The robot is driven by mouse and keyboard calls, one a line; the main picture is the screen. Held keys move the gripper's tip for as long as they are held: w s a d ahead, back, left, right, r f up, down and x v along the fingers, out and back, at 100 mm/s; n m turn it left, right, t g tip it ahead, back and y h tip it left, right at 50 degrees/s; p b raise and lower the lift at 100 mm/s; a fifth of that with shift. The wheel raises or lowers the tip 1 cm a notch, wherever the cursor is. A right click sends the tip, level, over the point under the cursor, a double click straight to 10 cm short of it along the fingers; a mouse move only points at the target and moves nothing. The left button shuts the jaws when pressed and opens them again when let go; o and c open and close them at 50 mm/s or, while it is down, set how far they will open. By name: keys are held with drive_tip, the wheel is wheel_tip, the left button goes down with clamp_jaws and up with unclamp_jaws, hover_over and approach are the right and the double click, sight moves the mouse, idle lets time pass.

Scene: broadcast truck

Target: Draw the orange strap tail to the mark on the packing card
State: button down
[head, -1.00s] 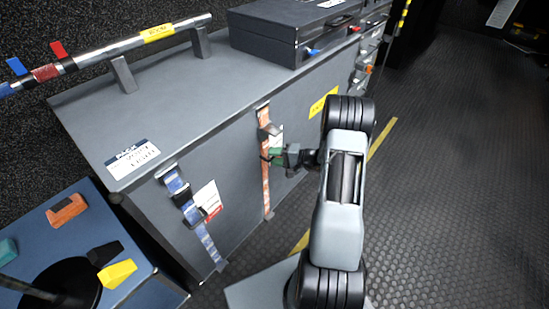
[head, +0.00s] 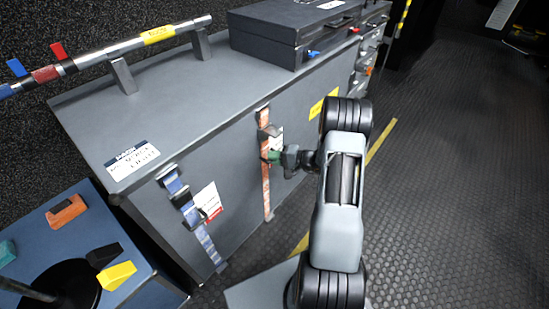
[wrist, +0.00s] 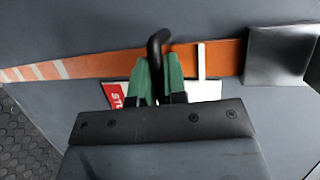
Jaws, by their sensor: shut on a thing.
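The orange strap (head: 266,190) runs down the front of the grey case, and crosses the wrist view sideways (wrist: 95,66). Its metal buckle (wrist: 280,56) is at the right in the wrist view. My gripper (head: 272,156) is at the strap, just below the buckle. Its green fingers (wrist: 158,80) are shut on a dark curved pull (wrist: 157,42) in front of the strap. The packing card (wrist: 204,90) is behind the fingers, white with a red end, and partly hidden. A thin white line (wrist: 201,62) stands across the strap, right of the fingers.
A blue strap (head: 207,243) with its own card (head: 207,201) is to the left on the same case. A dark box (head: 290,35) and a rail (head: 120,48) are on top. A blue bench (head: 150,285) stands at lower left. The floor at right is clear.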

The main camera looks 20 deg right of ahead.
wheel_tip(320, 180, down, 5)
drive_tip(key=b, duration=0.4)
drive_tip(key=shift+r, duration=0.15)
drive_tip(key=c, duration=1.2)
unclamp_jaws()
drive_tip(key=shift+r, duration=0.1)
drive_tip(key=p+v, duration=0.3)
drive_tip(key=v, duration=1)
drive_tip(key=shift+s+d+r, duration=0.15)
drive_tip(key=shift+s+d, duration=0.1)
drive_tip(key=shift+s, duration=0.05)
